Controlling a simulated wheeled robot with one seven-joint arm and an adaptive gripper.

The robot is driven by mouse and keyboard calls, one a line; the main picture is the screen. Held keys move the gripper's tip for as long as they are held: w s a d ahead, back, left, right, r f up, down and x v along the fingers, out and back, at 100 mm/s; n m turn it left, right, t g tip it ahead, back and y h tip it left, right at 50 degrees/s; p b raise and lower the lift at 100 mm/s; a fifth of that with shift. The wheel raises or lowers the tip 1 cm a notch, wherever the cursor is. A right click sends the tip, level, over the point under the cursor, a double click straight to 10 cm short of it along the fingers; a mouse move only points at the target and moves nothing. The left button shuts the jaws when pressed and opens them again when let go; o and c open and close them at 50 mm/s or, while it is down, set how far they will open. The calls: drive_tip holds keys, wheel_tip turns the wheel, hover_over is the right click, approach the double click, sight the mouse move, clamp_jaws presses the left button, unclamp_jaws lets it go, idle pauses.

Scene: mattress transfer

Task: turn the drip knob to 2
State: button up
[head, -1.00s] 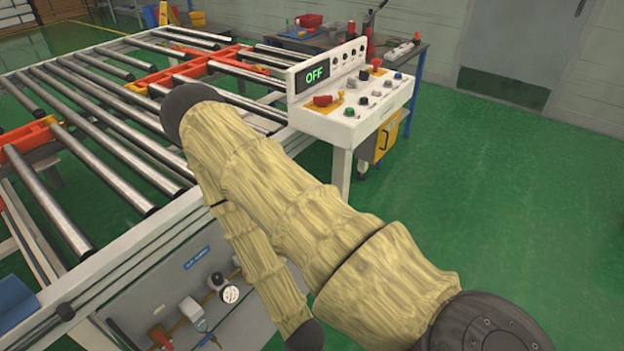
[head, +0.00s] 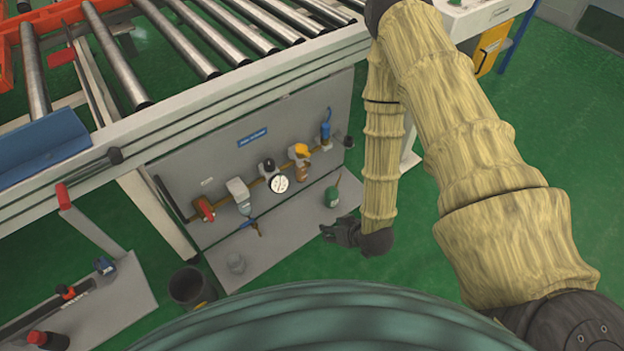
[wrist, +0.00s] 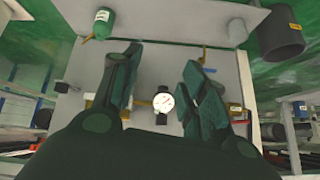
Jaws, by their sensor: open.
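In the head view, a grey panel (head: 215,185) under the roller table carries a row of air fittings. One fitting (head: 301,155) has a yellow top and an amber bowl, and looks like the drip unit. Its scale and setting are too small to read. A white round gauge (head: 279,184) sits to its left and also shows between my fingers in the wrist view (wrist: 163,101). My gripper (head: 326,231) is open and empty, apart from the panel, low and to the right of the gauge. In the wrist view, my gripper (wrist: 160,62) hides part of the fittings.
A red-handled valve (head: 204,209) and a blue-topped fitting (head: 326,128) flank the row. A green bottle (head: 332,195) and clear cup (head: 235,262) stand on the shelf below. A dark bin (head: 190,287) stands on the floor at left. Green floor is free at right.

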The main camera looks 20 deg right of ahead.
drive_tip(key=w+d+f+n+t+y+b, duration=0.1)
drive_tip(key=w+f+t+b, duration=0.3)
drive_tip(key=w+b, duration=0.45)
drive_tip(key=n+t+y+b, duration=0.1)
drive_tip(key=t+y+b, duration=0.2)
drive_tip(key=t+b, duration=0.4)
approach(309, 166)
drive_tip(key=shift+g, duration=0.7)
drive_tip(key=b+x, duration=0.1)
drive_tip(key=x, duration=0.1)
drive_tip(key=b+x, duration=0.1)
drive_tip(key=x, duration=0.2)
drive_tip(key=r+b+x, duration=0.1)
drive_tip(key=x, duration=0.2)
drive_tip(key=shift+w, duration=0.25)
clamp_jaws()
